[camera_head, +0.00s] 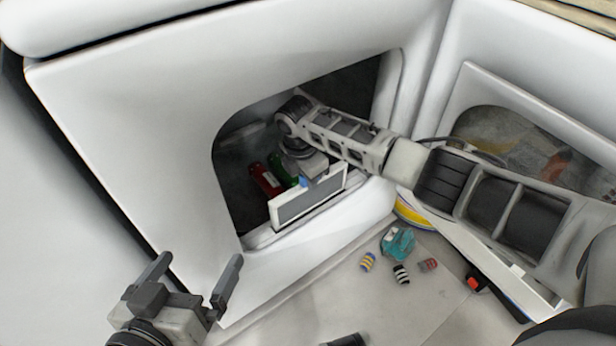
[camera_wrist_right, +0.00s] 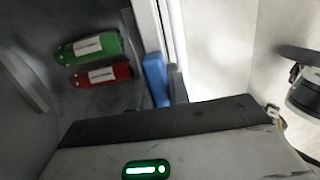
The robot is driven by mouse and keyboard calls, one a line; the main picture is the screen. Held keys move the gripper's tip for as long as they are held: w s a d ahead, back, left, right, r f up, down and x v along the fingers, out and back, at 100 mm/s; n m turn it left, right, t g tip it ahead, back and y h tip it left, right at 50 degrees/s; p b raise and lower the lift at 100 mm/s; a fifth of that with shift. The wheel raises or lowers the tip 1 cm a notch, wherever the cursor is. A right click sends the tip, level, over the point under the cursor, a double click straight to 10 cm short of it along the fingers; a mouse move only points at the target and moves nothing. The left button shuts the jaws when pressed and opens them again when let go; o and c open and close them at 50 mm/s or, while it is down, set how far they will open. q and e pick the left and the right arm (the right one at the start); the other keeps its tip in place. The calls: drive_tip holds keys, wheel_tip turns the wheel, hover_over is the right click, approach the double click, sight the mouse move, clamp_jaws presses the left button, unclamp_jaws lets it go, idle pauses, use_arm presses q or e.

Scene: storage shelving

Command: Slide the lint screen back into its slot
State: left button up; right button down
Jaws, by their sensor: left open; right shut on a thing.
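The lint screen (camera_head: 310,197), a white frame with grey mesh, stands tilted at the lower lip of the white machine's opening (camera_head: 262,239). A blue tab (camera_head: 303,182) sits at its top edge. My right gripper (camera_head: 309,175) reaches into the opening and is shut on the screen at this tab. In the right wrist view the blue tab (camera_wrist_right: 156,79) and the white frame (camera_wrist_right: 171,35) show beyond the gripper. The slot is hidden behind the screen, and I cannot tell whether the screen's lower edge is in it. My left gripper (camera_head: 192,275) is open and empty, outside the machine at lower left.
A red bottle (camera_head: 265,178) and a green bottle (camera_head: 279,167) lie inside the opening behind the screen. Several small striped cylinders (camera_head: 401,274) and a teal object (camera_head: 398,244) lie on the floor. A second opening (camera_head: 520,140) is at the right.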

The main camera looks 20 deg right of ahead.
use_arm(q)
drive_tip(key=shift+w+r, duration=0.1)
drive_tip(key=shift+r, duration=0.35)
drive_tip(key=shift+r+p, duration=0.35)
drive_tip(key=shift+p, duration=0.3)
idle(0.6)
drive_tip(key=shift+f, duration=0.2)
idle(0.4)
drive_tip(key=shift+a+f+g, duration=0.15)
drive_tip(key=shift+f+g, duration=0.15)
drive_tip(key=shift+f, duration=0.4)
drive_tip(key=shift+f+b, duration=0.25)
drive_tip(key=shift+b, duration=0.05)
use_arm(e)
drive_tip(key=shift+f, duration=0.35)
use_arm(q)
drive_tip(key=shift+r+b, duration=0.3)
use_arm(e)
drive_tip(key=shift+f, duration=0.4)
